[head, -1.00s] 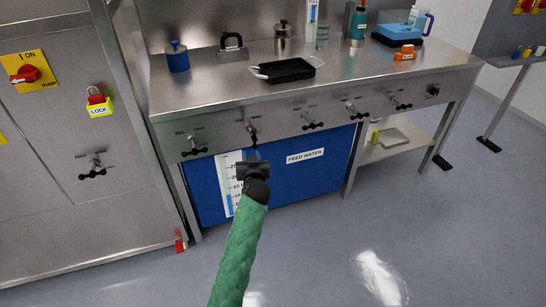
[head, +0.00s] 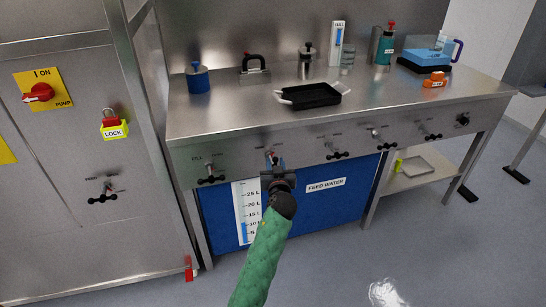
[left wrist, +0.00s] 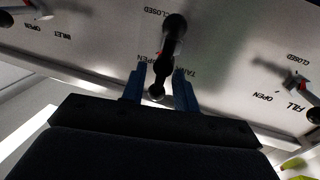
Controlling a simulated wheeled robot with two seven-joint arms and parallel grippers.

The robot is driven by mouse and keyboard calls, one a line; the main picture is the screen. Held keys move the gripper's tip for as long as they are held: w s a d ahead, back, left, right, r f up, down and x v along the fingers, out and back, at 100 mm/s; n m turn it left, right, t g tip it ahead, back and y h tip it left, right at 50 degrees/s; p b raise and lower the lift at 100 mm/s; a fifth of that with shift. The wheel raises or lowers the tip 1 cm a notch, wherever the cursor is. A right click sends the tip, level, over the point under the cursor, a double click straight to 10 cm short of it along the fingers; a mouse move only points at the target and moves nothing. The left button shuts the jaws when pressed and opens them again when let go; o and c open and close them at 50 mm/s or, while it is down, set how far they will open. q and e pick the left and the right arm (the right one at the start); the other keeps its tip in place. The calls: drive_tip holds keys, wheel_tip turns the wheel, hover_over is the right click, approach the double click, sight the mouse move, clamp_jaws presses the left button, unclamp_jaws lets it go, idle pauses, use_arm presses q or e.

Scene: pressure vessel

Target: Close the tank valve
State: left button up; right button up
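The tank valve is on the bench's front panel. Its black handle (left wrist: 173,40) runs between the blue fingers of my left gripper (left wrist: 160,75) in the left wrist view. The fingers stand apart, with a visible gap beside the handle. The panel around it reads TANK, OPEN and CLOSED, upside down in that view. In the head view, my left gripper (head: 276,164) is at the panel and covers most of the tank valve (head: 270,155). My right gripper is not in view.
Similar valves sit on the panel at left (head: 210,174) and right (head: 336,150). A blue feed water tank (head: 335,205) with a level scale (head: 246,208) stands below. A black tray (head: 310,95) and several items stand on the bench. The floor in front is clear.

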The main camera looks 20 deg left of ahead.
use_arm(q)
drive_tip(key=shift+w+a, duration=0.1)
drive_tip(key=shift+w, duration=0.2)
drive_tip(key=shift+r, duration=0.1)
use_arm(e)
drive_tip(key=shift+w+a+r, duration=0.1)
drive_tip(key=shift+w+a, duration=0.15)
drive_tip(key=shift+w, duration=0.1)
use_arm(q)
clamp_jaws()
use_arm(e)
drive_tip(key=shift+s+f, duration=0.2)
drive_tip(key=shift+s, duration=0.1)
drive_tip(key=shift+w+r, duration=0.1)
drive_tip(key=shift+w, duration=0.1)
